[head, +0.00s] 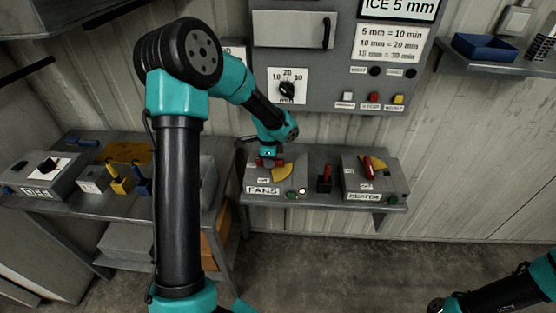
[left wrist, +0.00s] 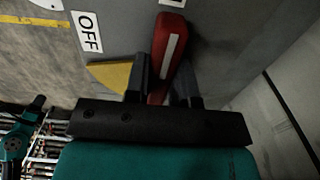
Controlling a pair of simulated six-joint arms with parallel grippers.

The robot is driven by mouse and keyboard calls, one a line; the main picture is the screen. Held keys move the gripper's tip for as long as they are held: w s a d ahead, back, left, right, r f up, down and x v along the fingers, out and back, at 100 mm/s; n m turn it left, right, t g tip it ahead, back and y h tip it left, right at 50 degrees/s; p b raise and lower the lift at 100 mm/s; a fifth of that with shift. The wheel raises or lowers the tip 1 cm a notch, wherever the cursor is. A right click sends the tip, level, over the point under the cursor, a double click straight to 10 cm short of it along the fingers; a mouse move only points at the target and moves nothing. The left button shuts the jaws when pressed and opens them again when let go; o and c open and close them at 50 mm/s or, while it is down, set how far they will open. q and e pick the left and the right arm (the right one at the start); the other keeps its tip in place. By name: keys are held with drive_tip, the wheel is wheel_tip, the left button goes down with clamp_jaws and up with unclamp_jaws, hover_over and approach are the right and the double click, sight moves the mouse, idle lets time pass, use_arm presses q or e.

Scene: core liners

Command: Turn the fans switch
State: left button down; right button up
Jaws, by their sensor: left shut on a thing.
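The fans switch box (head: 263,181) stands on the shelf below the wall panel and bears a FANS label, an OFF label and a yellow sector. My left gripper (head: 268,160) is at the top of this box, over its handle. In the left wrist view the red switch handle (left wrist: 169,40) with a white stripe sits between the fingers of my left gripper (left wrist: 162,80), which is shut on it. The OFF label (left wrist: 86,32) and the yellow sector (left wrist: 108,75) are left of the handle. My right arm shows at the lower right; its fingertips are not clear.
A heater switch box (head: 373,182) with a red handle stands to the right on the same shelf. A red upright lever (head: 325,177) is between the boxes. The wall panel (head: 330,60) with a dial and buttons is above. The floor in front is clear.

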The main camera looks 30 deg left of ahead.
use_arm(q)
drive_tip(key=c, duration=1)
unclamp_jaws()
drive_tip(key=shift+o, duration=0.2)
drive_tip(key=shift+r, duration=0.1)
wheel_tip(320, 180, up, 17)
drive_tip(key=shift+r, duration=0.15)
